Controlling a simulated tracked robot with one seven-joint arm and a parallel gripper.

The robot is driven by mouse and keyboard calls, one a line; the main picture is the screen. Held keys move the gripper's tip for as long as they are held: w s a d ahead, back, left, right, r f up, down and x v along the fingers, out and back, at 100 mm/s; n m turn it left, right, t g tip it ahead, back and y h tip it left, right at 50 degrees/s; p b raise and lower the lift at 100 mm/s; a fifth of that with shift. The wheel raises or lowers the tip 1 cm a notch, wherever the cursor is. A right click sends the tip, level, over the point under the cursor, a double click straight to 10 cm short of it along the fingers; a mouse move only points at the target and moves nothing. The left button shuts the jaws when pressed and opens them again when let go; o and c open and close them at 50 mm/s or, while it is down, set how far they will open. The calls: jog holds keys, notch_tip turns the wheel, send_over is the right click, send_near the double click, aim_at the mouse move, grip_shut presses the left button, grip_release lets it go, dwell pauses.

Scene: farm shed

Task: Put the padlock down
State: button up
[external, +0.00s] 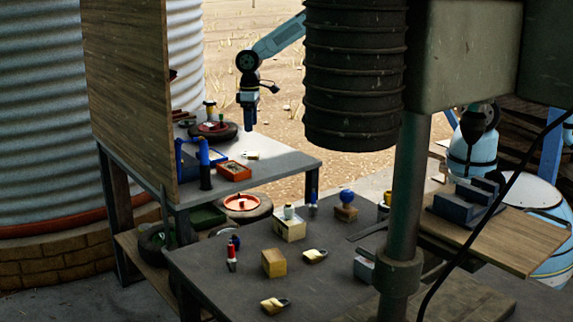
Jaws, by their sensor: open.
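My gripper (250,122) points down above the far grey workbench (290,162), at the end of my blue-grey arm. It is open and I see nothing held in it. Below it, a small pale brass-coloured thing that looks like a padlock (252,155) lies on the bench top, clear of the gripper. Two more brass padlocks with light shackles lie on the near dark table: one beside the wooden block (315,256) and one nearer the front edge (274,304).
An orange tray (234,171), a blue-framed item (205,168) and a dark wheel (213,131) crowd the far bench's left side. A wooden panel (127,95) stands at its left. The near table (225,285) holds a yellowish block (274,263) and small bottles. A vise (468,203) stands right.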

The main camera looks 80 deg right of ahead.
jog(key=s+a+r+t, duration=0.2)
jog(key=s+r+t, duration=0.1)
jog(key=s+r, duration=2.05)
jog(key=s+a+r+t, duration=0.1)
jog(key=s+r+t, duration=0.1)
jog(key=s, duration=2.6)
jog(key=shift+s+r+t, duration=0.2)
jog(key=shift+r+t, duration=0.1)
jog(key=shift+o, duration=0.5)
jog(key=shift+a, duration=0.1)
